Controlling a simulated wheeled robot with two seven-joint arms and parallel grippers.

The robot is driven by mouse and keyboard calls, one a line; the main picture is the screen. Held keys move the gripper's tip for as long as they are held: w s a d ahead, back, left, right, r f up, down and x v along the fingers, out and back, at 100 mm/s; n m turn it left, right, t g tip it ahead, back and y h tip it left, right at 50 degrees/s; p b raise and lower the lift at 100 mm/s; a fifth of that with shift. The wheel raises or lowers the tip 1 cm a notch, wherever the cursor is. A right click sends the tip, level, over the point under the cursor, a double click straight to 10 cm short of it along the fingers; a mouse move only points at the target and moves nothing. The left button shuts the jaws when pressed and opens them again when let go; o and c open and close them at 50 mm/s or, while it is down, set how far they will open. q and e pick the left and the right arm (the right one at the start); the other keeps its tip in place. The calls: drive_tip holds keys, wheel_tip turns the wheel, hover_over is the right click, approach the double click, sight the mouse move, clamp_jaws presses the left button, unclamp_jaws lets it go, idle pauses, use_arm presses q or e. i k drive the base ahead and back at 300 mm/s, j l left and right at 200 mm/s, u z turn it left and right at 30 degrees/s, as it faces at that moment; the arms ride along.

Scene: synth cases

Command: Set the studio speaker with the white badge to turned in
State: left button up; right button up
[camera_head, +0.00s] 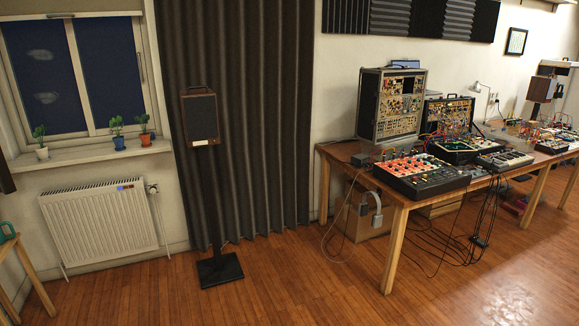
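A studio speaker (201,116) with a brown wooden cabinet and a dark front stands in the left-centre of the head view, before the dark curtain. It is upright on a thin black stand with a square black base (220,269) on the floor. A small pale patch, which looks like a white badge (201,141), shows low on its front. The front faces roughly towards me; its exact angle is hard to tell. A second brown speaker (540,89) stands at the far right, small in view; I cannot make out a badge on it. Neither of my grippers is in view.
A wooden table (345,154) with synthesizers and hanging cables fills the right. A white radiator (100,222) is under the window at left. A small wooden table (8,250) cuts in at the left edge. The wooden floor (300,285) in front of the stand is clear.

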sight(199, 107)
drive_tip(key=i+u, duration=0.2)
drive_tip(key=i, duration=0.2)
drive_tip(key=i+l+u, duration=0.25)
drive_tip(key=i, duration=0.15)
drive_tip(key=i+u, duration=0.2)
drive_tip(key=i, duration=0.25)
drive_tip(key=i+l+u, duration=0.2)
drive_tip(key=i+l, duration=0.1)
drive_tip(key=i, duration=0.05)
